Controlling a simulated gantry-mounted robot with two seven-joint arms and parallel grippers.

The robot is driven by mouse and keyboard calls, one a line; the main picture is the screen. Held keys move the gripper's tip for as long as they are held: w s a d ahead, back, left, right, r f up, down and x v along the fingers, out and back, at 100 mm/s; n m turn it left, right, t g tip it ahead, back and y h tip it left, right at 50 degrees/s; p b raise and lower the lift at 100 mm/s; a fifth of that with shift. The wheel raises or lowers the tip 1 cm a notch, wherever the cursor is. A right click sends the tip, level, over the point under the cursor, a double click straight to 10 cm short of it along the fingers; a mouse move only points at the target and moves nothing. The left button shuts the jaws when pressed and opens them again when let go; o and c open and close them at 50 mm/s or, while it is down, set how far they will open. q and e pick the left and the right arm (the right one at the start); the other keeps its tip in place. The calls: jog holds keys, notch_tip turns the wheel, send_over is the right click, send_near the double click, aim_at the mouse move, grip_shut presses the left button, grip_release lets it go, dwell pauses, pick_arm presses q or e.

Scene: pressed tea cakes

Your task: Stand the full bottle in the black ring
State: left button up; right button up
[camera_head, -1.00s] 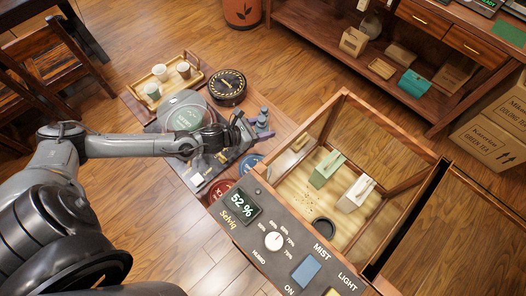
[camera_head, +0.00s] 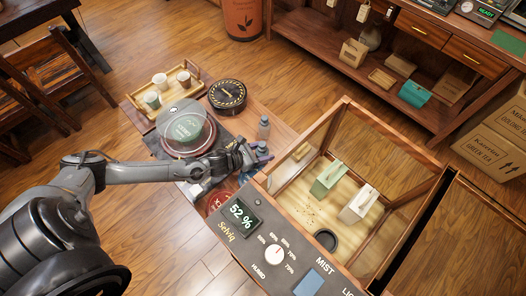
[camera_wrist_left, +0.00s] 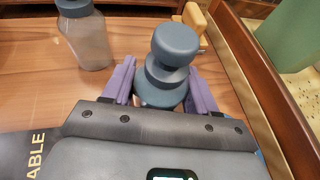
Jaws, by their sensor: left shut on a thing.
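My left gripper (camera_head: 257,153) is at the edge of the low table, beside the glass-sided box. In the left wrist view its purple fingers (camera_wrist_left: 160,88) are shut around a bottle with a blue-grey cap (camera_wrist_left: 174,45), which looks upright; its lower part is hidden. A second bottle (camera_wrist_left: 85,38) with a similar cap stands apart on the wood, its body pale and see-through; it also shows in the head view (camera_head: 263,127). I cannot tell the held bottle's fill level. The black ring (camera_head: 326,240) lies on the box floor near its front panel. My right gripper is not in view.
The open-topped box has wooden-framed walls (camera_head: 314,131) and a control panel (camera_head: 262,236). Inside stand a green packet (camera_head: 326,180) and a white packet (camera_head: 357,202). A cup tray (camera_head: 135,101), glass dome (camera_head: 184,124) and round black tin (camera_head: 228,94) stand left of the bottles.

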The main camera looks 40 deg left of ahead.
pick_arm(q)
jog(key=shift+a, duration=0.1)
jog(key=shift+f, duration=0.15)
jog(key=o, duration=1.1)
jog(key=shift+o, duration=0.2)
jog(key=shift+r, duration=0.3)
jog(key=shift+s, duration=0.35)
jog(key=p+v, duration=0.2)
jog(key=v, duration=0.9)
jog(key=shift+s+a+r, duration=0.1)
